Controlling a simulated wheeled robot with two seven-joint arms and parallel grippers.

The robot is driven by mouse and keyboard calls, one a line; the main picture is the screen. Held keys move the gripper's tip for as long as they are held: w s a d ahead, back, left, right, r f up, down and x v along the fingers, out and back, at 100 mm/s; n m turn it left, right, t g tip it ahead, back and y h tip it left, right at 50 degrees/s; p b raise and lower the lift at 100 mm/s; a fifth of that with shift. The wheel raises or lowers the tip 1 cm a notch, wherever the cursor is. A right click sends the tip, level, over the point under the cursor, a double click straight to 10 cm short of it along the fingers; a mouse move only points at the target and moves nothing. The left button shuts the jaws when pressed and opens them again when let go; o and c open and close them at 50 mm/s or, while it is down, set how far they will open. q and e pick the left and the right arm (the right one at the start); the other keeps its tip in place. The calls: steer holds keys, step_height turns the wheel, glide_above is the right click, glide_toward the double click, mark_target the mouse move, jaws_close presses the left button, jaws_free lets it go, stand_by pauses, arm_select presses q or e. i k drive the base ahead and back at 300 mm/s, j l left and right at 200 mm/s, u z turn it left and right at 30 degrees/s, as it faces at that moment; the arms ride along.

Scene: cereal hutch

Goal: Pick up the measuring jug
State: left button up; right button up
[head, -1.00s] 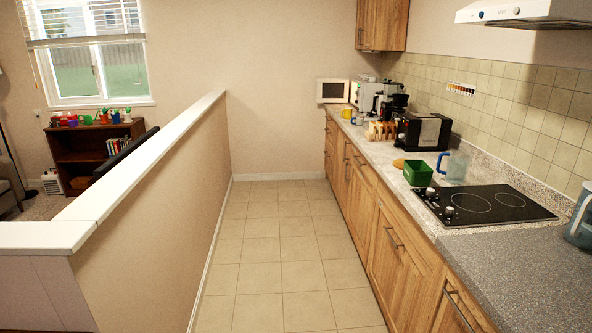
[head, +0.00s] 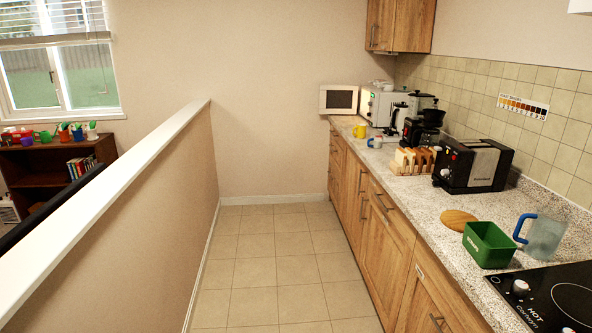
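The measuring jug (head: 545,239) is a clear, bluish see-through jug with a blue handle on its left side. It stands upright on the speckled counter (head: 420,192) at the right of the head view, behind the black hob and just right of a green box. Neither of my grippers shows in the head view.
A toaster (head: 474,166), a toast rack (head: 414,161) and a yellow mug (head: 360,131) stand farther back. The tiled floor (head: 275,270) is clear between the half wall (head: 150,210) and the cabinets.

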mark_target(376, 139)
steer(key=i+j+z, duration=0.1)
steer(key=i+z, duration=0.15)
steer(key=i, duration=0.35)
steer(key=i+j+z, duration=0.25)
steer(key=i, duration=0.35)
steer(key=i+j+z, duration=0.25)
steer(key=i, duration=0.3)
steer(key=i+j+z, duration=0.25)
steer(key=i+j, duration=0.25)
steer(key=i+j+z, duration=0.35)
steer(key=i+j, duration=0.2)
steer(key=j, duration=0.25)
steer(key=i+j+z, duration=0.2)
steer(key=j, duration=0.3)
steer(key=i+l, duration=0.05)
